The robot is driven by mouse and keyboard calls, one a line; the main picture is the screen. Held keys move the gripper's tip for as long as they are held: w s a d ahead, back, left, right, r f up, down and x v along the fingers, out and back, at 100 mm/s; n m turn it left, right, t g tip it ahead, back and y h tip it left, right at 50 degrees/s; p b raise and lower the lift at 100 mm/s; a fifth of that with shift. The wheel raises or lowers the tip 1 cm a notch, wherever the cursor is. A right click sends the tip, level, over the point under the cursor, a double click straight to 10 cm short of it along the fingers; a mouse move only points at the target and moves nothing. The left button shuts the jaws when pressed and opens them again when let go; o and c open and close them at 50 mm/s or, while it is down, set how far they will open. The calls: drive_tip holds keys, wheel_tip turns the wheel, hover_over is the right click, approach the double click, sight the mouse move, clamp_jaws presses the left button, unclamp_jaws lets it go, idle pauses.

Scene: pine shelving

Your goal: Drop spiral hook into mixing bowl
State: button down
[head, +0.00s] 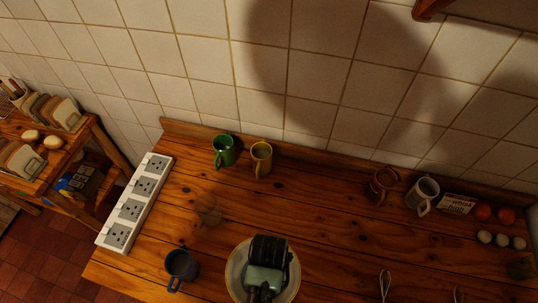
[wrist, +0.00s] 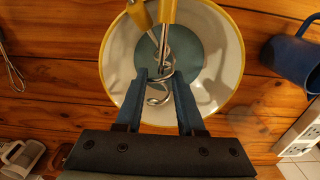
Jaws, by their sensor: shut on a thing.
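The mixing bowl, white with a yellow rim, stands on the wooden counter; its rim (head: 230,279) shows around my gripper (head: 266,284) in the head view. In the wrist view the bowl (wrist: 222,60) has a blue-green bottom. My gripper (wrist: 158,80) is above the bowl, its blue fingers shut on the spiral hook (wrist: 160,97), a shiny metal coil. Two yellow pieces (wrist: 167,12) with metal shafts show at the top edge; I cannot tell clearly how both join the coil. In the head view my arm hides the hook.
A dark blue mug (head: 180,265) stands left of the bowl, near a white socket strip (head: 134,205). Green (head: 223,151) and yellow (head: 261,157) mugs stand at the back. Brown (head: 382,184) and white (head: 422,195) mugs, and several eggs (head: 501,239), are to the right. A whisk (head: 384,284) lies right of the bowl.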

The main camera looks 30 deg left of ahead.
drive_tip(key=shift+f, duration=0.1)
drive_tip(key=shift+c, duration=2.2)
unclamp_jaws()
wheel_tip(320, 180, up, 13)
